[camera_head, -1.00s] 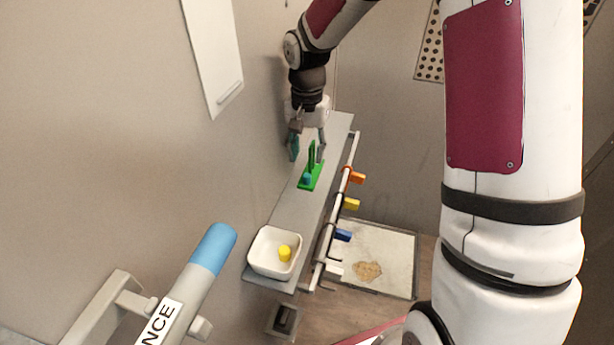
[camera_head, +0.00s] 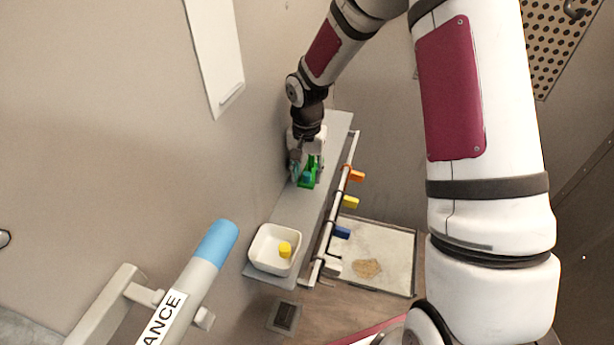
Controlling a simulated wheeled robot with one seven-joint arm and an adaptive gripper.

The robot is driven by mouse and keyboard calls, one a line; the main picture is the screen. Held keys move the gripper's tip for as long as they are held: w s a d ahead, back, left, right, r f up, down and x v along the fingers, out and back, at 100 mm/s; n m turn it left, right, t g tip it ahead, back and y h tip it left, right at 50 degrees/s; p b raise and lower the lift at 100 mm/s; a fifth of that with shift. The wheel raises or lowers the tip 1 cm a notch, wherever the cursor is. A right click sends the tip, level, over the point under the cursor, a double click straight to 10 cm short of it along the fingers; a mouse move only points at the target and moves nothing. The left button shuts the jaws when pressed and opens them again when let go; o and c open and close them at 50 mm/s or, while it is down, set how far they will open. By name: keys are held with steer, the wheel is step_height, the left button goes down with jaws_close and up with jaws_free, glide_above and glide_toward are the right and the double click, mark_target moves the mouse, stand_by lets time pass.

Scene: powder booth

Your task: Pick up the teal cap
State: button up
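The teal cap (camera_head: 307,176) is a small blue-teal piece at the green holder (camera_head: 313,171), which has an upright part and stands on the grey shelf. My gripper (camera_head: 306,171) points down at the holder, with one finger to the left of the cap and the other to the right. The fingers look apart, so the gripper is open. The fingers and the holder partly hide the cap, and I cannot tell whether they touch it.
The grey shelf (camera_head: 291,211) runs along the wall. A white bin (camera_head: 258,254) with a yellow cap (camera_head: 285,250) stands at its near end. Orange (camera_head: 356,175), yellow (camera_head: 350,202) and blue (camera_head: 342,232) pieces hang on the rail. A large blue-ended pipe (camera_head: 216,244) is at lower left.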

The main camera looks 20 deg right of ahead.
mark_target(307, 173)
steer(key=c, duration=0.6)
steer(key=shift+r, duration=0.1)
steer(key=shift+r, duration=0.6)
step_height(307, 173, up, 2)
steer(key=shift+w+r+b, duration=0.1)
steer(key=shift+b, duration=0.2)
steer(key=s, duration=0.5)
steer(key=s+a+r, duration=0.1)
steer(key=s, duration=0.4)
steer(key=s+a, duration=0.1)
steer(key=s, duration=0.5)
steer(key=shift+r, duration=0.2)
